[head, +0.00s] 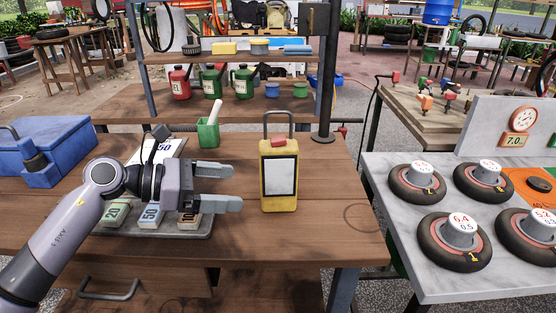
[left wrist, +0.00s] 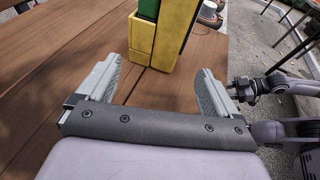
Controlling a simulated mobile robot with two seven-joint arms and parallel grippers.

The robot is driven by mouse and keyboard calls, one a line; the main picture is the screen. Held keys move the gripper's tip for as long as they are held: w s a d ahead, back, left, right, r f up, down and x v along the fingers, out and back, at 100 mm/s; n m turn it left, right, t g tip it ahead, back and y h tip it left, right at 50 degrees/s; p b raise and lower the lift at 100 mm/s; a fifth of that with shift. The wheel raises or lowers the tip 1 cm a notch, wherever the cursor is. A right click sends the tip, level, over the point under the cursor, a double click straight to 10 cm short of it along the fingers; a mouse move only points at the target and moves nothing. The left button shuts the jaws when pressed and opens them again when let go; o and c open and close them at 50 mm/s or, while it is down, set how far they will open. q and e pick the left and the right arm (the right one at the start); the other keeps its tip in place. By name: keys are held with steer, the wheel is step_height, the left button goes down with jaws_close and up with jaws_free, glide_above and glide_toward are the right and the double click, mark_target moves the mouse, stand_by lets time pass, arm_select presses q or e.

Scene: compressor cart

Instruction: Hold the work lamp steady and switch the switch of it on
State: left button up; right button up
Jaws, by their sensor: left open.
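The work lamp (head: 264,186) stands upright on the wooden workbench. It has a yellow body, a pale front panel, a grey loop handle and a red part on top, likely the switch (head: 284,142). My left gripper (head: 233,187) is open and empty, just left of the lamp, its fingers pointing toward it. In the left wrist view the lamp's yellow lower body (left wrist: 172,38) stands beyond the open fingers (left wrist: 160,78), apart from them; its top is cut off. My right gripper does not show in the head view; part of my other arm shows at the right of the left wrist view.
A tray (head: 200,232) with labelled blocks lies under my left arm. A green holder (head: 208,134) stands behind the gripper and a blue toolbox (head: 50,146) at far left. A dark post (head: 327,90) rises behind the lamp. The bench right of the lamp is clear.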

mark_target(273, 188)
arm_select(q)
steer(key=shift+w, duration=0.2)
steer(key=shift+w+d, duration=0.1)
steer(key=shift+d, duration=0.05)
steer(key=shift+d+f, duration=0.15)
steer(key=shift+d, duration=0.25)
steer(key=b+x, duration=0.1)
steer(key=x, duration=0.6)
steer(key=shift+f, duration=0.1)
steer(key=shift+b+x, duration=0.5)
steer(key=shift+x, duration=0.35)
jaws_close()
steer(key=c, duration=1.7)
jaws_free()
steer(key=shift+c, duration=0.2)
steer(key=o, duration=1.6)
